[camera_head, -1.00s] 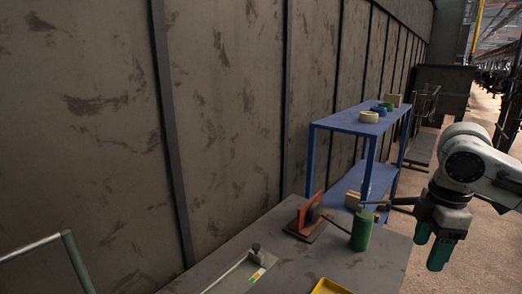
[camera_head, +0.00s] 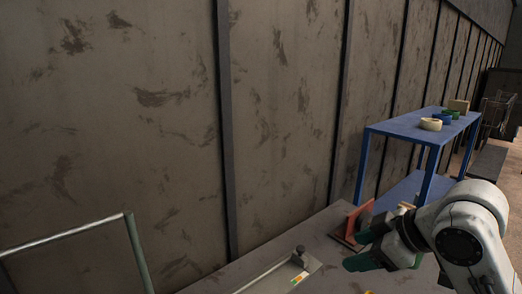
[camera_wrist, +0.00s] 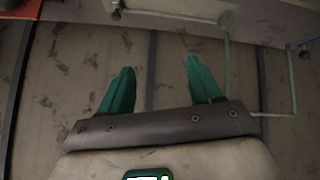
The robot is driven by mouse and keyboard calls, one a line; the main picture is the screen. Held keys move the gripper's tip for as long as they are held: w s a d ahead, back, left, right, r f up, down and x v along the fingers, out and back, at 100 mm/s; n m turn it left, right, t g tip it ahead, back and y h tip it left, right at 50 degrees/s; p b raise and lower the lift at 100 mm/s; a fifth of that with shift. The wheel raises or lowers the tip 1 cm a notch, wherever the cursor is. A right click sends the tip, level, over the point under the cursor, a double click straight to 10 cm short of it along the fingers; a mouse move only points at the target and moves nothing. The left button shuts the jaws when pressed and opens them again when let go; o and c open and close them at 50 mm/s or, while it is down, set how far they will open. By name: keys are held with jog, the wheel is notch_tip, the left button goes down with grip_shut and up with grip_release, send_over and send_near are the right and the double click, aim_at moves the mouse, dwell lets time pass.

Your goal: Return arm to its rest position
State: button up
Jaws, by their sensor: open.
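My gripper (camera_head: 350,250) is at the lower right of the head view, with its green fingers pointing left over the grey table (camera_head: 325,228). In the wrist view, my gripper (camera_wrist: 159,66) has its two green fingers spread wide apart, with nothing between them. My white arm covers the lower right corner of the head view. The wrist view looks past the fingers at the stained wall (camera_wrist: 180,130), with the table edge along the top.
A red upright piece (camera_head: 353,222) on the table stands close behind my gripper. A blue rack (camera_head: 398,130) with several rings stands behind it. A metal rod with a dark knob (camera_head: 300,250) lies on the table. A railing (camera_head: 132,240) stands at the lower left.

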jog(key=s+a+f+m+t+h, duration=0.1)
jog(key=s+f+m, duration=0.3)
jog(key=f, duration=0.3)
jog(key=s+a+f+m, duration=0.2)
jog(key=s+f+m, duration=0.15)
jog(key=f, duration=0.35)
jog(key=s+d+f+m+g+h, duration=0.1)
jog(key=s+d+f, duration=0.25)
jog(key=s, duration=0.25)
jog(key=s+d+f+m+h, duration=0.1)
jog(key=s+d+f+h, duration=0.1)
jog(key=s+f, duration=0.25)
jog(key=s+d+f+m+g+h, duration=0.1)
jog(key=s+d+f+m, duration=0.15)
jog(key=s, duration=0.35)
jog(key=s+d+f+g+b, duration=0.1)
jog(key=s+f+g+b, duration=0.1)
jog(key=s+f+b, duration=0.3)
jog(key=s+d+f+g+b, duration=0.1)
jog(key=s+f+b, duration=0.4)
jog(key=f, duration=0.7)
jog(key=shift+s+g+h, duration=0.4)
jog(key=shift+s+g, duration=0.2)
jog(key=shift+g, duration=0.1)
